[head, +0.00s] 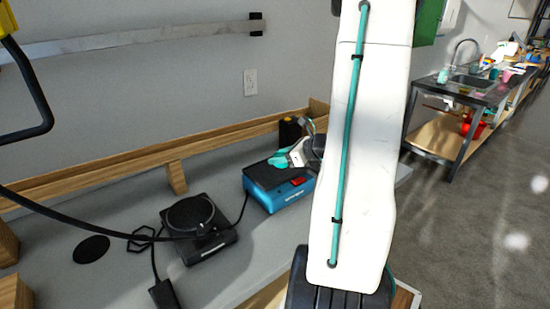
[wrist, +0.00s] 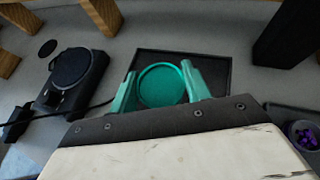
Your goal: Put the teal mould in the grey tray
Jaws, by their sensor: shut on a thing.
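The teal mould (wrist: 162,86) is a round, shallow, dish-like piece, seen in the wrist view between the two teal fingers of my gripper (wrist: 158,72). My gripper is shut on it. In the head view my gripper (head: 282,159) is over the dark flat top of a blue box (head: 268,195). There I cannot tell the mould from the teal fingers. In the wrist view the dark top (wrist: 215,66) lies behind the mould; whether the mould touches it is unclear. I cannot clearly make out a grey tray; my arm hides part of the bench.
A black round-topped device (head: 192,225) with a cable stands left of the blue box. A dark container with purple bits (wrist: 303,134) is at the wrist view's right edge. A wooden rail (head: 130,163) runs along the bench's back. A dark bottle-like object (head: 289,131) stands behind the box.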

